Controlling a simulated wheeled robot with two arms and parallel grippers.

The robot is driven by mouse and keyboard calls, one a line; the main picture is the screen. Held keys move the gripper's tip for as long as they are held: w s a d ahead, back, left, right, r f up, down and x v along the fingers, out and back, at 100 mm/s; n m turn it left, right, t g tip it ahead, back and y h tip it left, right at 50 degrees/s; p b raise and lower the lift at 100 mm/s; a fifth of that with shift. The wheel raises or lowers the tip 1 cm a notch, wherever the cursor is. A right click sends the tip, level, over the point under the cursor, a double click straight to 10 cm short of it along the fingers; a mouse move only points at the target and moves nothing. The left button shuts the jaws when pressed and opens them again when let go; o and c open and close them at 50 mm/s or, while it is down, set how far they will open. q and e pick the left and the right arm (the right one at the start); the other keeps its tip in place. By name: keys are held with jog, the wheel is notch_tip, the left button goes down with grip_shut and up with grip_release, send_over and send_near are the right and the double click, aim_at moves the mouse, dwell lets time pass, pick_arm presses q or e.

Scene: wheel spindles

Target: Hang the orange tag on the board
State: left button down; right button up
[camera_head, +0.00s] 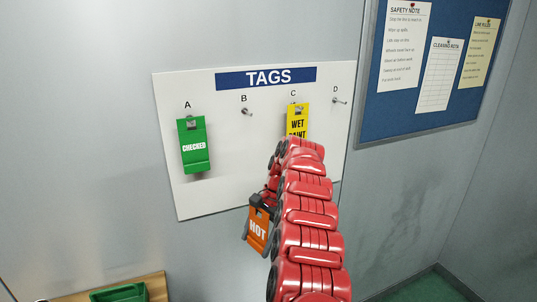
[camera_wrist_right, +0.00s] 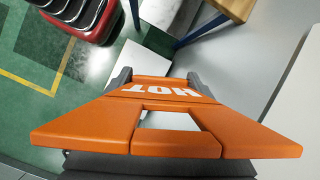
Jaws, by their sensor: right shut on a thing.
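The orange tag (camera_head: 257,232), lettered HOT, hangs below my right gripper (camera_head: 262,203) in the head view. The gripper is shut on it near its top. In the right wrist view the orange tag (camera_wrist_right: 88,123) fills the middle, with its rectangular hole toward the camera. The white TAGS board (camera_head: 224,192) is on the wall, with positions A to D. A green CHECKED tag (camera_head: 194,147) hangs at A. A yellow WET PAINT tag (camera_head: 298,117) hangs at C, partly hidden by my right arm. The hooks at B (camera_head: 246,111) and D (camera_head: 339,100) are bare. My left gripper is out of view.
A blue notice board (camera_head: 400,112) with pinned papers is on the wall to the right. A green bin (camera_head: 120,293) stands on a wooden surface (camera_head: 155,285) at lower left. The wall left of the TAGS board is clear.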

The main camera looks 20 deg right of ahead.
aim_at(256, 145)
jog(key=w+d+r+m+t+h+p, duration=0.1)
jog(key=w+d+r+m+t+h, duration=0.2)
jog(key=r+m, duration=0.75)
jog(key=w+d+r+m+t+h+p, duration=0.1)
jog(key=w+d+r+m+t+h, duration=0.15)
jog(key=r+m, duration=0.8)
jog(key=shift+n+t, duration=0.35)
jog(key=shift+n, duration=0.55)
jog(key=w+p, duration=0.2)
jog(key=p, duration=0.1)
jog(key=w+p, duration=0.6)
jog(key=shift+w+a+r+p, duration=0.1)
jog(key=shift+a+r+p, duration=0.05)
jog(key=shift+r+p, duration=0.25)
jog(key=shift+w+f, duration=0.2)
jog(key=shift+f, duration=0.05)
jog(key=shift+w+f, duration=0.15)
jog(key=shift+w, duration=0.05)
